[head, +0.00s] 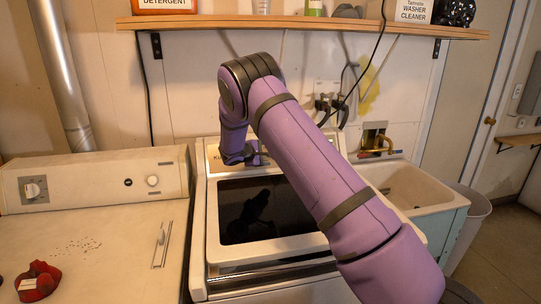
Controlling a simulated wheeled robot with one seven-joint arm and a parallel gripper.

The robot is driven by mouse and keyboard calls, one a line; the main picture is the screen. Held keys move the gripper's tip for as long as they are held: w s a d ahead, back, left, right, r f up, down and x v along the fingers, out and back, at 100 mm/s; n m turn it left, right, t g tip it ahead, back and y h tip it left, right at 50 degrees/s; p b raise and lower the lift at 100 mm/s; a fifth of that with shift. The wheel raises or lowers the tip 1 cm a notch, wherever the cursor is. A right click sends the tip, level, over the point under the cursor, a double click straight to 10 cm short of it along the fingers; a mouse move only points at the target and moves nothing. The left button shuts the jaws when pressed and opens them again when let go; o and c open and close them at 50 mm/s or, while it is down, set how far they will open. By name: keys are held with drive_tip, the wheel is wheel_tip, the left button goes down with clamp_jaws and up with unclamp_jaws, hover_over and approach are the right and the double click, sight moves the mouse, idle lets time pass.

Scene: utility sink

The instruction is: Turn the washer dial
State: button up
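The washer with a dark glass lid (265,208) stands in the middle. Its control panel (213,158) is at the back, mostly covered by my purple arm. My wrist (236,150) reaches down in front of this panel. The gripper fingers cannot be made out there, so I cannot tell if they are open or touching anything. Any dial on this panel is hidden or too small to tell. The machine on the left has a panel with a square-backed dial (33,190) and a round knob (153,181); my arm is apart from these.
A shelf (300,22) with detergent and cleaner boxes runs above. A utility sink (410,190) with a brass-coloured tap stands right of the washer, beside a bin (474,212). A red object (38,281) lies on the left machine's top, which is otherwise mostly clear.

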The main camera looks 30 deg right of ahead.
drive_tip(key=shift+v, duration=1.25)
drive_tip(key=s+a+r+m+g+y, duration=0.1)
drive_tip(key=s+r+m+y, duration=0.2)
drive_tip(key=s+r, duration=0.85)
drive_tip(key=s+r+m+g+y, duration=0.2)
drive_tip(key=s+r+m+y, duration=0.15)
drive_tip(key=s+r, duration=0.8)
drive_tip(key=s+a+m+t+y, duration=0.1)
drive_tip(key=s+a+y, duration=0.2)
drive_tip(key=s, duration=1.3)
drive_tip(key=s+a+m+t+y, duration=0.1)
drive_tip(key=s+a+t+y, duration=0.1)
drive_tip(key=s+a, duration=0.6)
drive_tip(key=s+y, duration=0.1)
drive_tip(key=s, duration=0.6)
drive_tip(key=shift+s+m, duration=0.35)
drive_tip(key=shift+s, duration=0.05)
drive_tip(key=shift+d+y, duration=0.1)
drive_tip(key=shift+y, duration=0.15)
